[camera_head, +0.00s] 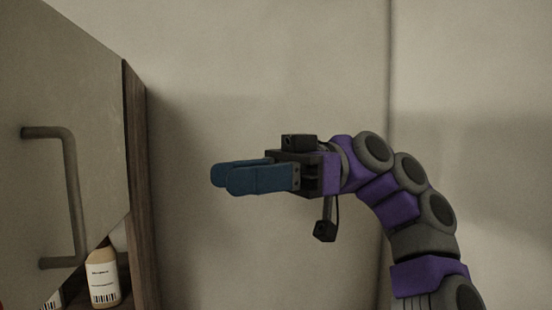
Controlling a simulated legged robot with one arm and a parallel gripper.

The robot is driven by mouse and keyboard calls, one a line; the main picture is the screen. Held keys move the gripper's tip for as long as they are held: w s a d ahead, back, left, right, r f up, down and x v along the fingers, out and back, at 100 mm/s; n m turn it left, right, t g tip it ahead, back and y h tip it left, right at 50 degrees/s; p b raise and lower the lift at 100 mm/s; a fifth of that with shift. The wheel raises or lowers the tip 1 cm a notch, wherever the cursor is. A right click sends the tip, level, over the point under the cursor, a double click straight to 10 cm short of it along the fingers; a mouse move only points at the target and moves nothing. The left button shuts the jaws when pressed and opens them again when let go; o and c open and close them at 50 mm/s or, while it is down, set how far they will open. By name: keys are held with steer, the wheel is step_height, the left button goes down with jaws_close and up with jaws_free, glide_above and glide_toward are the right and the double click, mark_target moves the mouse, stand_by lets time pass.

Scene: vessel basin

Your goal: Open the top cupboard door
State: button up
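The cupboard door (95,110) is a pale flat panel at the left edge, seen at a steep angle. Its dark bar handle (74,190) is a vertical pull with two bent ends. My gripper (232,177) has two blue fingers, points left in mid-picture, and is clear of the door and handle. Nothing shows in its fingers. They overlap in this view, so the gap between them cannot be judged.
A tan bottle (103,278) with a white barcode label stands below the door's lower edge, beside the wooden side panel. Part of another label shows to its left. A plain pale wall (270,70) is behind. The space between gripper and cupboard looks clear.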

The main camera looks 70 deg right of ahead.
steer(key=shift+p+v, duration=1.25)
steer(key=shift+v, duration=1)
steer(key=shift+w, duration=0.1)
steer(key=w+a+f+m+g+h+b, duration=0.1)
steer(key=w+a+f+h+b, duration=0.2)
steer(key=a, duration=0.6)
steer(key=w+a+f+g+h+b, duration=0.1)
steer(key=w+a+f+h, duration=0.2)
steer(key=a, duration=0.6)
steer(key=w+a+f+m+g+h+b, duration=0.1)
steer(key=w+a+f+h+b, duration=0.1)
steer(key=a+f, duration=0.35)
steer(key=w+a+f+m+g+h+b, duration=0.1)
steer(key=w+a+f, duration=0.15)
steer(key=f, duration=0.55)
step_height(320, 180, down, 11)
steer(key=w+a+m+g+h+b, duration=0.1)
steer(key=a+m+g+h+b, duration=0.1)
steer(key=s+d+f+m+g+h+b, duration=0.1)
steer(key=s+d+f+m+g+b, duration=0.1)
steer(key=f, duration=1.2)
steer(key=s+d+f+m+g+h+b, duration=0.1)
steer(key=s+f+m+g+h+b, duration=0.1)
steer(key=f, duration=1.2)
steer(key=shift+s+d+f+m+g+h, duration=0.35)
steer(key=shift+s+m+g, duration=0.45)
steer(key=shift+g, duration=0.4)
